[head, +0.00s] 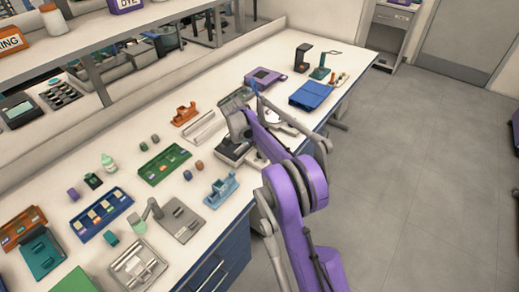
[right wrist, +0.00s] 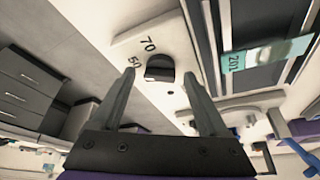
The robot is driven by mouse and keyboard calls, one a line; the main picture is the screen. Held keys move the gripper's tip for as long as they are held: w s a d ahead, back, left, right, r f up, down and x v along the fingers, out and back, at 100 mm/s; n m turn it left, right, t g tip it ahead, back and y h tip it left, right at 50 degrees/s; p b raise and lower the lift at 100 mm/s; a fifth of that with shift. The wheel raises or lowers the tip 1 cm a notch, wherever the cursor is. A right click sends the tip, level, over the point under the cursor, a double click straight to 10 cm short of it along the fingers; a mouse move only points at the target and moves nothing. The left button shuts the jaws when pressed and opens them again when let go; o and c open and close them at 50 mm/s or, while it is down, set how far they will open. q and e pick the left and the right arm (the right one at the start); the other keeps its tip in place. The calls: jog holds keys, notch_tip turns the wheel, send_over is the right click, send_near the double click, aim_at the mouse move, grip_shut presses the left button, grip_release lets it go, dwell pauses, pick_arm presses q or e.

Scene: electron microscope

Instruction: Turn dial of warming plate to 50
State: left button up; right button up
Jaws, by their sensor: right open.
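In the right wrist view, a dark round dial (right wrist: 160,68) sits on a white panel of the warming plate (right wrist: 150,32). The marking 70 is printed just above it, and another marking, which looks like 50, is at its upper left, partly behind a finger. My right gripper (right wrist: 160,78) is open, with one finger on each side of the dial. I cannot tell whether the fingers touch it. In the head view, my purple right arm reaches over the bench and hides the dial. My left gripper is not in view.
On the bench in the head view are a green tray (head: 165,163), a blue tray (head: 102,213), a light-blue holder (head: 221,189), an orange holder (head: 184,114) and a blue box (head: 311,95). A labelled teal slide (right wrist: 262,56) lies near the dial in the right wrist view.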

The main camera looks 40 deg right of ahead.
jog(key=s+v, duration=0.1)
jog(key=v, duration=0.9)
jog(key=shift+w+a+r+p, duration=0.2)
jog(key=shift+w+r+p, duration=0.15)
jog(key=shift+w, duration=0.15)
jog(key=s+a+r+n+t+y+p, duration=0.1)
jog(key=s+a+r+n+t, duration=0.15)
jog(key=s+a+n, duration=0.35)
jog(key=s+a+r+n+t+y+p, duration=0.1)
jog(key=s+a+r+n+p, duration=0.1)
jog(key=s+a+r+n, duration=0.35)
jog(key=s+a+f+n+t+y+p, duration=0.1)
jog(key=s+a+f+n, duration=0.2)
jog(key=s, duration=0.6)
jog(key=s+a+f+n+t+y+p, duration=0.1)
jog(key=s+a+f+n+t, duration=0.1)
jog(key=s+a+f+n, duration=0.2)
jog(key=s+a+n, duration=0.2)
jog(key=s+a, duration=0.2)
jog(key=s, duration=0.2)
jog(key=shift+a+f, duration=0.15)
jog(key=shift+f, duration=0.1)
